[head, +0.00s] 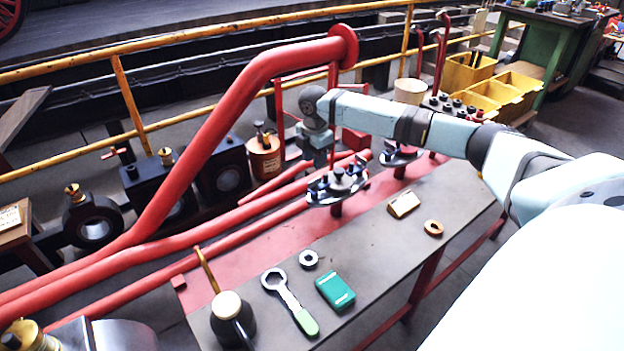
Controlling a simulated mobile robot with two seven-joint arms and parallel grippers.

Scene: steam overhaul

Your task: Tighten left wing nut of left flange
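The left flange (318,197) is a round metal disc on a short red stand at the back edge of the grey bench. Several dark nuts or studs stand on it, too small to tell apart. My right arm reaches in from the right, and its gripper (331,164) points down just above the flange. Its fingertips are small and overlap the dark parts there, so I cannot tell whether they touch or hold a wing nut. A second, similar flange (400,157) stands to the right, partly under my forearm. My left gripper is out of view.
On the bench (375,235) lie a green-handled ring spanner (289,300), a green box (335,290), a steel ring (309,258), a brass ring (433,227) and a labelled block (403,204). A dark oil can (232,322) stands front left. Thick red pipes (215,130) run behind.

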